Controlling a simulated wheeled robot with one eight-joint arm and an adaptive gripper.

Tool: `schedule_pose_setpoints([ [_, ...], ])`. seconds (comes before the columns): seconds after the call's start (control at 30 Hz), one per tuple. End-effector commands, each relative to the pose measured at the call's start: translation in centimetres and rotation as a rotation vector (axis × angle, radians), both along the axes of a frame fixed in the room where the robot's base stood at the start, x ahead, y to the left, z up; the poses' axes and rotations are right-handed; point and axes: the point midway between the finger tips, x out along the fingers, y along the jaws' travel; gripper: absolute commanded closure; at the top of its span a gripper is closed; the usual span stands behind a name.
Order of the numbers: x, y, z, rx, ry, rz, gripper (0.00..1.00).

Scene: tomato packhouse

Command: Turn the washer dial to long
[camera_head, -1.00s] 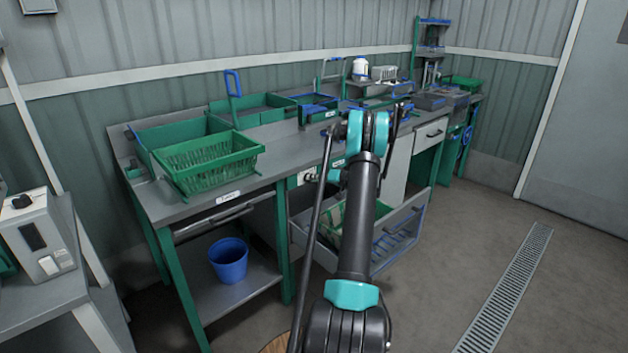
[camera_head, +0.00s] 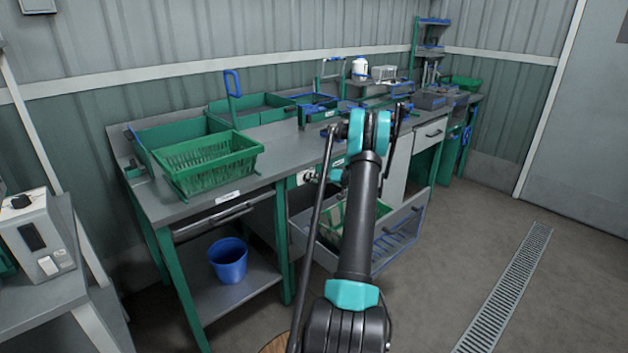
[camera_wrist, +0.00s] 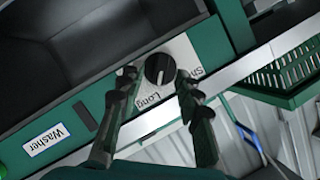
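The washer dial (camera_wrist: 159,69) is a round black knob on a pale plate in the wrist view. The word Long is printed on the plate below the knob, and a partly covered word starting with Sh is to its right. A Washer label (camera_wrist: 47,139) is on the green front panel at lower left. My gripper (camera_wrist: 156,77) is open, with one finger on each side of the knob; I cannot tell whether they touch it. Which word the knob points at is unclear. In the head view my arm hides most of the gripper, near a small pale plate (camera_head: 305,177) on the bench front.
A green basket (camera_head: 208,165) stands on the left of the bench (camera_head: 170,207); it overhangs the front edge. A blue bucket (camera_head: 229,261) is on the lower shelf. An open drawer (camera_head: 400,235) juts out behind my arm. The floor at right is clear around a drain grate (camera_head: 505,290).

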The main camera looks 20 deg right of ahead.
Motion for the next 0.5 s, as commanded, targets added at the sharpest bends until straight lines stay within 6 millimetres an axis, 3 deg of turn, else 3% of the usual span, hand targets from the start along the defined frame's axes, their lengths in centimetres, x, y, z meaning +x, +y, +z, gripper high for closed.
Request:
schedule_pose_setpoints([
  [0.5, -7.5, -5.3, 2.7, 0.000, 0.000, -0.002, 0.66],
])
